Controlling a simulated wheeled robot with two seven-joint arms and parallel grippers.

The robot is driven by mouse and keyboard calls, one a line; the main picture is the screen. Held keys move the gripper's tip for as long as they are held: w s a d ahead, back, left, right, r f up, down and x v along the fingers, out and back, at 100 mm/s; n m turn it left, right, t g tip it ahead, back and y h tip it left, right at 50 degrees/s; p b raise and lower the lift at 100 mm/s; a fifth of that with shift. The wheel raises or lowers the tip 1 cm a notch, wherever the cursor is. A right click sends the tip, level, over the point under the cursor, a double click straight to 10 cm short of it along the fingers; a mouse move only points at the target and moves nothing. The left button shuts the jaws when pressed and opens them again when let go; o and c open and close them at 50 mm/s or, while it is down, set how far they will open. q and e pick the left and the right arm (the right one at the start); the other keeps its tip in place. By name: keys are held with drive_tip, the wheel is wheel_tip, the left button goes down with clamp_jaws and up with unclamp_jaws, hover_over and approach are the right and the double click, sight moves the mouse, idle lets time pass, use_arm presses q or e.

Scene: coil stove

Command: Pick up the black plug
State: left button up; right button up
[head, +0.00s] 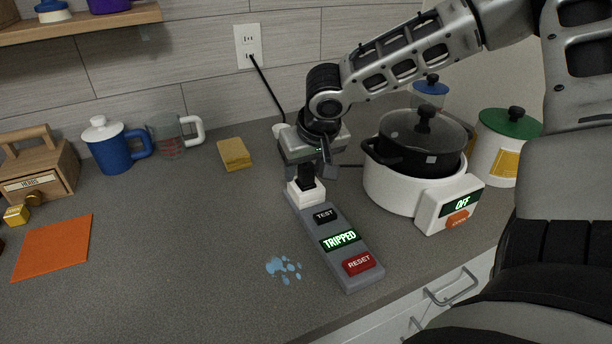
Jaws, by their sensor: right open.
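The black plug (306,179) stands in the white socket (311,195) at the far end of a grey power box (352,275). My right gripper (308,170) points down over the plug with open jaws. One finger shows to the right of the plug, and the gripper body hides the plug's top. I cannot tell whether the fingers touch it. The box has a black TEST button (325,215), a lit display (340,240) reading TRIPPED and a red RESET button (359,262). My left gripper is not in view.
A white cooker (385,190) reading OFF, with a black pot (425,150), stands right of my gripper. A black cord (268,88) runs from the wall outlet (248,45) behind the gripper. Blue spill drops (284,268) lie left of the box.

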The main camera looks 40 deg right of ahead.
clamp_jaws()
drive_tip(key=shift+r, duration=0.15)
